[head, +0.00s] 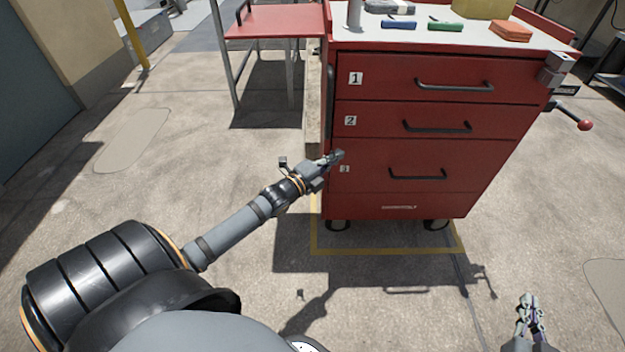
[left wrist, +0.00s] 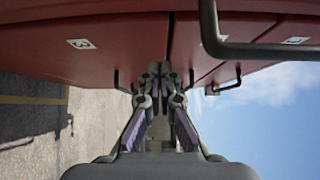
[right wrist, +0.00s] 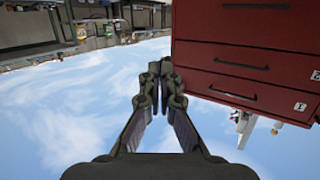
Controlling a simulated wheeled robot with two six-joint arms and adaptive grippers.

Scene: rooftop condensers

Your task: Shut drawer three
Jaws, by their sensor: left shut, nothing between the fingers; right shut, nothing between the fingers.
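A red drawer cart stands ahead with drawer one (head: 390,78), drawer two (head: 380,122) and drawer three (head: 375,182), numbered from top to bottom. Drawer three looks flush or nearly flush with the front; I cannot tell whether a small gap remains. Its black bar handle (head: 417,177) is free. My left gripper (head: 338,156) is shut and empty, its tips at the upper left of drawer three's front, near the "3" label. I cannot tell whether they touch. The label also shows in the left wrist view (left wrist: 81,44). My right gripper (head: 531,301) is shut and empty, low at the right, apart from the cart.
Tools and an orange block (head: 511,31) lie on the cart's top. A vise with a red-knobbed lever (head: 585,125) juts from its right side. A red side table (head: 275,22) stands behind left. The concrete floor in front is clear, with a yellow line (head: 385,251).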

